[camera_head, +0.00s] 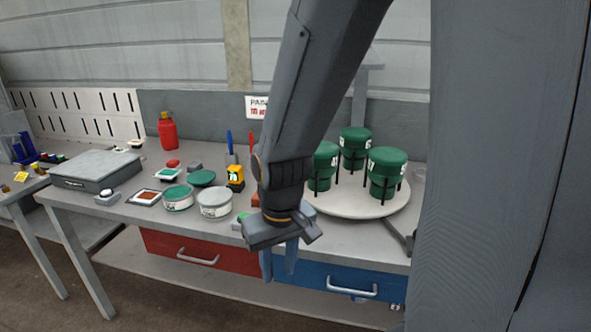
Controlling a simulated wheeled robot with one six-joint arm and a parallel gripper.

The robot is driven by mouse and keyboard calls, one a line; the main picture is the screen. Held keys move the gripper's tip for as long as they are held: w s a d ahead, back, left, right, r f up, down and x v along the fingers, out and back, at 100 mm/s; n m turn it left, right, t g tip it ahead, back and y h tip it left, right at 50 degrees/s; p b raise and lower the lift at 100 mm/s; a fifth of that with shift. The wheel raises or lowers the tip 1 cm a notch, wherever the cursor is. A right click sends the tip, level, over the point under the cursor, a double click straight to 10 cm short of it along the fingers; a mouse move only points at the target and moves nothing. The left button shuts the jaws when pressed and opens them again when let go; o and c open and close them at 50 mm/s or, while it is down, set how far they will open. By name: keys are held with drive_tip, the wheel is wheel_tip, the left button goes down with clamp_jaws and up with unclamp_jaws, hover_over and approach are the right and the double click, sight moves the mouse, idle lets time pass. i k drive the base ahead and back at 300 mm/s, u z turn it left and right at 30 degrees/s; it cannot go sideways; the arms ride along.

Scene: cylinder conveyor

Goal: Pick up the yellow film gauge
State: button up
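The yellow film gauge (235,174) stands on the workbench, a small yellow and black device with a lit green-yellow display. It is left of my arm, behind a white tin. My gripper (279,264) points downward in front of the bench's front edge, to the right of the gauge and lower in the picture. Its two fingers are apart, with nothing visible between them. My arm hides part of the bench just right of the gauge.
Two tins (214,204) and a framed sample (145,198) lie left of the gauge. A red bottle (166,131) stands at the back. Green canisters (386,168) stand on a round white turntable (350,207) at right. A grey box (94,170) sits at left.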

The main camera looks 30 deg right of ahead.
sight(235, 175)
drive_tip(key=z, duration=0.75)
drive_tip(key=i, duration=1)
